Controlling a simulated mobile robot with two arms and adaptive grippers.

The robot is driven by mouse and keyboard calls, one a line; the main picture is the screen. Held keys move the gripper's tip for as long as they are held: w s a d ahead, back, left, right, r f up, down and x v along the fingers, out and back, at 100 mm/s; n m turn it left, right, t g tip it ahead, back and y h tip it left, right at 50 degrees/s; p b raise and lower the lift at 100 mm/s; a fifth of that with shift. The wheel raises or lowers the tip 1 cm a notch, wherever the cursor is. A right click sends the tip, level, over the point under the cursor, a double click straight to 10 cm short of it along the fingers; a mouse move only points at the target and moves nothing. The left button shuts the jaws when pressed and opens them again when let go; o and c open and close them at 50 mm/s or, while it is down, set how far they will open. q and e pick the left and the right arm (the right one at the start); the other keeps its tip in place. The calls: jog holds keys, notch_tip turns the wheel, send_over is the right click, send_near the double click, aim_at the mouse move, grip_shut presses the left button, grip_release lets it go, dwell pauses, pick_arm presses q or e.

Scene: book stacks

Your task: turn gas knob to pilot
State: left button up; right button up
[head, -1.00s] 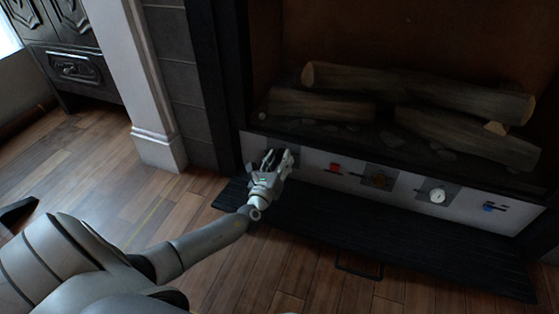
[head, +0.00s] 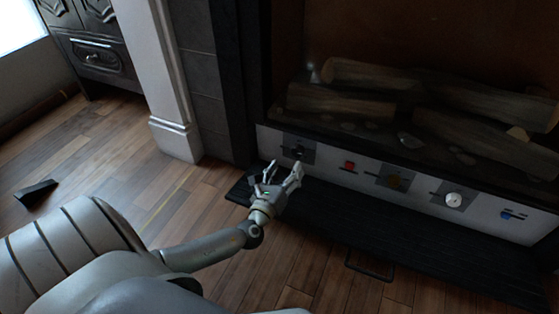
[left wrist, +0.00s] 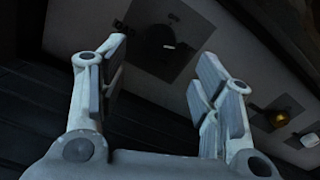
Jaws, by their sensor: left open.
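A black knob (head: 298,151) sits on a dark square plate at the left end of the pale control panel (head: 328,160) under the fireplace. It also shows in the left wrist view (left wrist: 160,38), at the top between my fingers. My right gripper is not in view.
A black hearth (head: 400,230) juts out below.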

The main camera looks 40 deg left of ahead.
pick_arm(q)
jog(key=v, duration=0.5)
jog(key=shift+d+r, duration=0.1)
dwell(0.4)
